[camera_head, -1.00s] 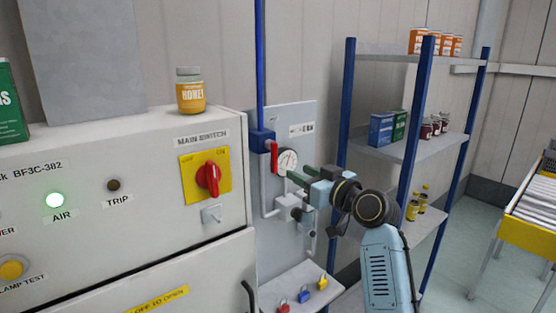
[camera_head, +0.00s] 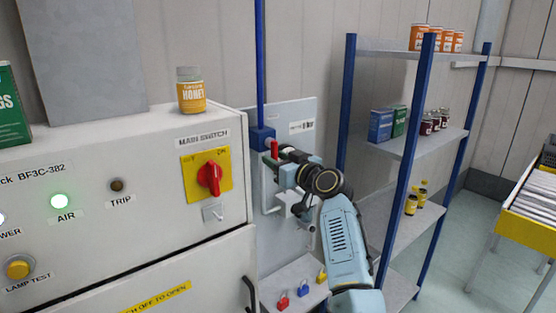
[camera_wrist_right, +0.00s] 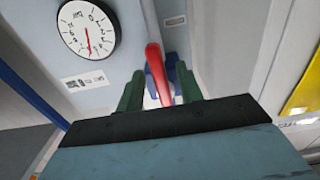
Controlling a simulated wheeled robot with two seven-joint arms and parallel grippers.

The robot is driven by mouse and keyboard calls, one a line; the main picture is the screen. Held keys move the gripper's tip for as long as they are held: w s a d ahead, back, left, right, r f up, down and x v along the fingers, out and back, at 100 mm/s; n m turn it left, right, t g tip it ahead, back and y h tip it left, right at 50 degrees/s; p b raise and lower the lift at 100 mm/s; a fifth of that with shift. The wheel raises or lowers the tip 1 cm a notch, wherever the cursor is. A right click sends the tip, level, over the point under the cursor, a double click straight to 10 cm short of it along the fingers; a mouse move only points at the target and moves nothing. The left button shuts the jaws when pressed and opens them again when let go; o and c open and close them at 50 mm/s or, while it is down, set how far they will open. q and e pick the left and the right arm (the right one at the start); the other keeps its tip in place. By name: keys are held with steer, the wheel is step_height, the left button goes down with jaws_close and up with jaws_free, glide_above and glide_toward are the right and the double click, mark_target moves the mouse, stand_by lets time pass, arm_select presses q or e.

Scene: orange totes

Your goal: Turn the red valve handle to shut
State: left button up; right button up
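The red valve handle (camera_head: 274,150) sits by the blue valve block (camera_head: 261,137) at the foot of the blue pipe; in the head view it points about upright. In the right wrist view the handle (camera_wrist_right: 157,73) stands between the two green fingers of my right gripper (camera_wrist_right: 160,93). Gaps show beside the handle, so the fingers are open around it. In the head view my right gripper (camera_head: 279,163) is at the handle, its fingertips partly hidden. My left gripper is out of view. The pressure gauge (camera_wrist_right: 87,29) shows in the wrist view.
The control cabinet (camera_head: 100,165) with the red main switch (camera_head: 209,178) stands close on the left. A honey jar (camera_head: 190,89) is on top of it. Small padlocks (camera_head: 303,291) lie on a ledge below. A blue-framed shelf (camera_head: 407,150) stands close on the right.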

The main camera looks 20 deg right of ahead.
jaws_close()
stand_by(0.3)
